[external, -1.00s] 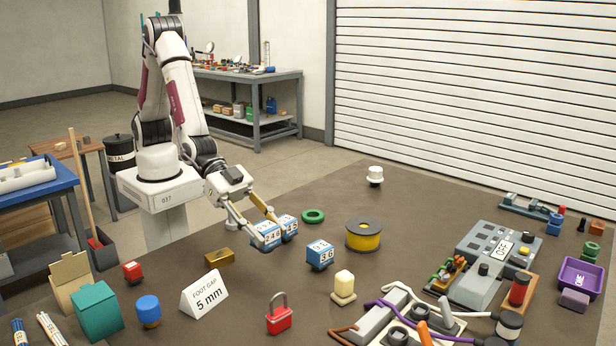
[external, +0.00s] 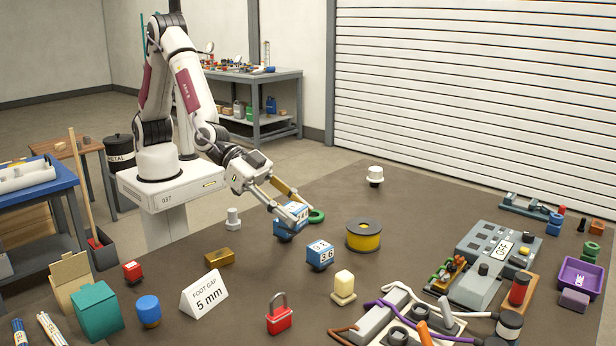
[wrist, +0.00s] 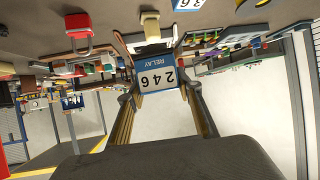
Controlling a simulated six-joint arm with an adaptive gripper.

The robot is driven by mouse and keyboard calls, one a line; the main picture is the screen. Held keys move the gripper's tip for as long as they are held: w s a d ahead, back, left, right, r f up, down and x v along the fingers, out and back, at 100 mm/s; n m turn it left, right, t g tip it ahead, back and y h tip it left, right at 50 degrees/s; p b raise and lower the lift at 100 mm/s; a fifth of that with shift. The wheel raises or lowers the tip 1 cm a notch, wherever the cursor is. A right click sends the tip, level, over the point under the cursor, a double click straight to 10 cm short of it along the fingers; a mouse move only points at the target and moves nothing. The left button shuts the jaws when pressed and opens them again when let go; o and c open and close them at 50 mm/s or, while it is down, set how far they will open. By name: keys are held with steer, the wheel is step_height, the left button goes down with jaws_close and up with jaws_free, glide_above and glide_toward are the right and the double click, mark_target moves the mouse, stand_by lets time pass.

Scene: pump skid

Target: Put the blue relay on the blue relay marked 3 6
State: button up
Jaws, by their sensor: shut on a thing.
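My gripper (external: 290,207) is shut on a blue relay whose white label reads 2 4 6 in the wrist view (wrist: 158,80). In the external view, blue and white relay surfaces (external: 287,232) show at and below the fingertips; I cannot tell whether a second relay stands behind the held one. The blue relay marked 3 6 (external: 320,256) stands upright on the table, right of and nearer the camera than my gripper. Its top is bare. A cut-off numbered block (wrist: 190,4) at the wrist view's top edge looks like it.
A cream knob (external: 343,287) and a red padlock (external: 279,315) stand nearer the camera. The table left of the marked relay is fairly clear.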

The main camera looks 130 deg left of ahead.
steer(key=w+a+r+n+y, duration=0.1)
steer(key=a+r+n+y, duration=0.1)
steer(key=a, duration=0.5)
steer(key=shift+w+a+r+n+g+y, duration=0.3)
steer(key=shift+a+r+n+g, duration=0.1)
steer(key=shift+r, duration=0.35)
steer(key=shift+f, duration=0.15)
glide_above(320, 246)
steer(key=shift+w+f, duration=0.1)
steer(key=shift+f, duration=2.95)
steer(key=shift+f, duration=0.1)
steer(key=shift+f, duration=1.75)
steer(key=shift+f, duration=0.15)
